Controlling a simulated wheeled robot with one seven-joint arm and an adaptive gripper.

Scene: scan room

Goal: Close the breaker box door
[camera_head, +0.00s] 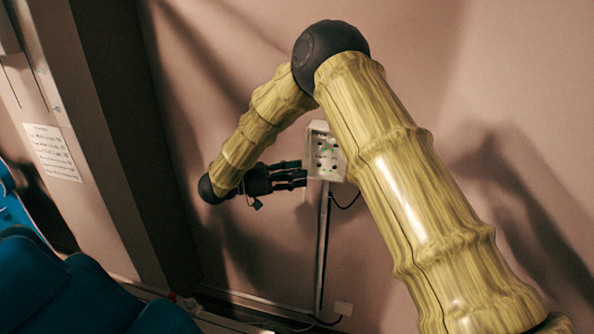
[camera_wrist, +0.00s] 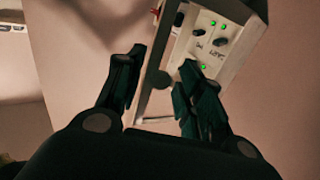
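The breaker box (camera_head: 325,152) is a small pale box on the wall, with dark knobs and green lights on its face. In the wrist view the box (camera_wrist: 222,40) is at upper right, its front uncovered. A pale narrow panel with a dark round knob, apparently the door (camera_wrist: 176,62), shows beside it, partly behind my fingers. I cannot tell its exact angle. My gripper (camera_head: 291,175) is just left of the box's lower part. In the wrist view my gripper (camera_wrist: 163,65) has its fingers spread, with the panel showing between them. Contact cannot be told.
A pale vertical conduit (camera_head: 323,245) runs down the wall below the box, with a dark cable beside it. Blue seats (camera_head: 75,295) fill the lower left. A paper notice (camera_head: 52,152) hangs at left. The wall around the box is bare.

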